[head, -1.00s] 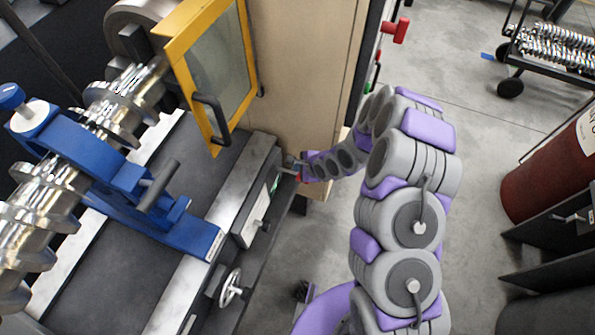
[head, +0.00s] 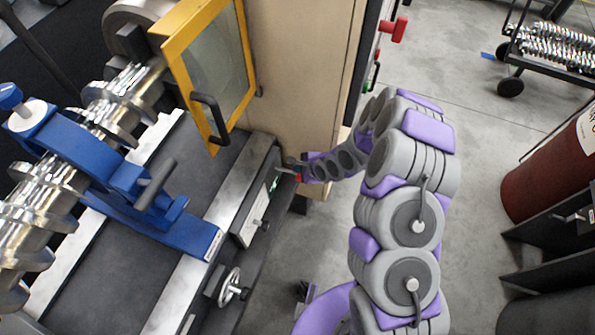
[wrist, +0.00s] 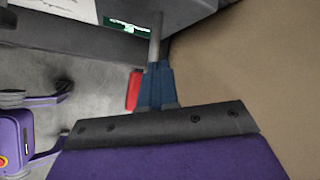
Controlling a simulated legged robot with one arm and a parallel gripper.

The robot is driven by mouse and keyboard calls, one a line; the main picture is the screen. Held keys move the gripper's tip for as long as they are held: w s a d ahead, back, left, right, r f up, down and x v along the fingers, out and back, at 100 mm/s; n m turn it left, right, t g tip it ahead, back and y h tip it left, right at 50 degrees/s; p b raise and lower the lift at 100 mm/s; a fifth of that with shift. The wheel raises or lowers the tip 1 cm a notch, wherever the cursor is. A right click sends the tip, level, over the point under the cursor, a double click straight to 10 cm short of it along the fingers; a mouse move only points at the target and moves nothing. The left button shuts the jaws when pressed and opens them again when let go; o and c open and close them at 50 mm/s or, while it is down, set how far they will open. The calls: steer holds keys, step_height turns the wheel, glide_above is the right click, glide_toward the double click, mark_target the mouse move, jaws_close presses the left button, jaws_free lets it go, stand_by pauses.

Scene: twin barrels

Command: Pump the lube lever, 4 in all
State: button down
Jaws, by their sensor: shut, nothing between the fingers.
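The lube lever appears to be a thin grey metal rod (wrist: 156,36) coming out of the machine's front, with a red grip (wrist: 133,90) beside the fingers. In the head view the red grip (head: 298,178) is a small patch at the bed's far front corner. My gripper (wrist: 158,70) has blue fingers, shut with nothing between them. Its tips are at the rod in the wrist view; I cannot tell whether they touch it. In the head view my gripper (head: 287,169) is small and partly hidden by my arm.
A yellow-framed door (head: 205,85) and beige cabinet (head: 300,70) stand behind. A handwheel (head: 230,287) projects at the front.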

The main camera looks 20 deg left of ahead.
steer(key=shift+d+f+b, duration=0.1)
steer(key=shift+f+b, duration=0.45)
steer(key=shift+f, duration=0.65)
stand_by(1.0)
steer(key=shift+r, duration=0.1)
stand_by(0.5)
steer(key=shift+a+r, duration=0.2)
steer(key=shift+r, duration=0.7)
steer(key=shift+a+r, duration=0.2)
steer(key=shift+r, duration=0.65)
steer(key=shift+a+r, duration=0.2)
steer(key=shift+r, duration=0.7)
steer(key=r, duration=0.3)
steer(key=shift+a, duration=0.2)
